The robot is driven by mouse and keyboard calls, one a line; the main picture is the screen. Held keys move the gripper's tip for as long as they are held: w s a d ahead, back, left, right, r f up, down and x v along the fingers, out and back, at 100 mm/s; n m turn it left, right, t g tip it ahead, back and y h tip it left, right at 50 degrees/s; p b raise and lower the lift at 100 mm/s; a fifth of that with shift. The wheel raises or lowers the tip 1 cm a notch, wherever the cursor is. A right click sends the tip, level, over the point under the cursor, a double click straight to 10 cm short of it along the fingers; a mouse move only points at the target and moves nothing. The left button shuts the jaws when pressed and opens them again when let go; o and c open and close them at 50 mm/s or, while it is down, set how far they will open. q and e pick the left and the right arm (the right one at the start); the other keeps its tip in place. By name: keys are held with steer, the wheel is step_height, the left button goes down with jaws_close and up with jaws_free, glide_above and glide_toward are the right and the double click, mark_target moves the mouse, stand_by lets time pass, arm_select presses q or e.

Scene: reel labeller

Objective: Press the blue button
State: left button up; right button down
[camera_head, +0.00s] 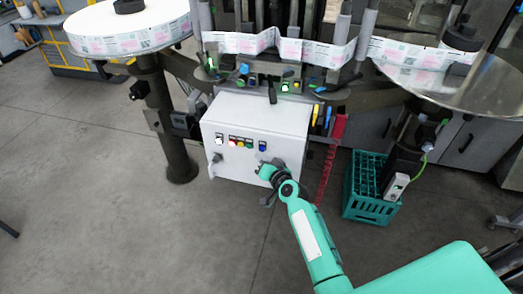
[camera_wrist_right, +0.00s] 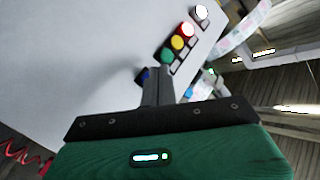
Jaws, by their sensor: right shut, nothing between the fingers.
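The blue button (camera_head: 262,146) is at the right end of a row on the front of a light grey control box (camera_head: 235,165). In the right wrist view a dark blue edge of the blue button (camera_wrist_right: 143,75) shows just left of the fingertips, and the rest is hidden behind them. My right gripper (camera_head: 278,163) is just below and right of the button in the head view. Its fingers (camera_wrist_right: 157,70) are together and empty, pointing at the panel. I cannot tell whether they touch it. My left gripper is not in view.
White, red, yellow and green buttons (camera_head: 248,144) sit left of the blue one. A green crate (camera_head: 368,212) stands on the floor at right. Label reels (camera_head: 130,25) are above the box. Floor at left is clear.

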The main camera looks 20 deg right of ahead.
stand_by(0.7)
steer(key=shift+w+d, duration=0.25)
steer(key=shift+w, duration=0.1)
steer(key=shift+w+d+b, duration=0.25)
steer(key=shift+w+b, duration=0.1)
steer(key=shift+w, duration=0.05)
stand_by(0.6)
steer(key=shift+s, duration=0.1)
steer(key=shift+s+a+p, duration=0.35)
steer(key=shift+s+a, duration=0.1)
steer(key=shift+s, duration=0.25)
steer(key=s+a+p, duration=0.1)
steer(key=s, duration=0.1)
steer(key=s+a+p, duration=0.1)
steer(key=s+a, duration=0.1)
stand_by(0.6)
steer(key=shift+d, duration=0.1)
stand_by(0.6)
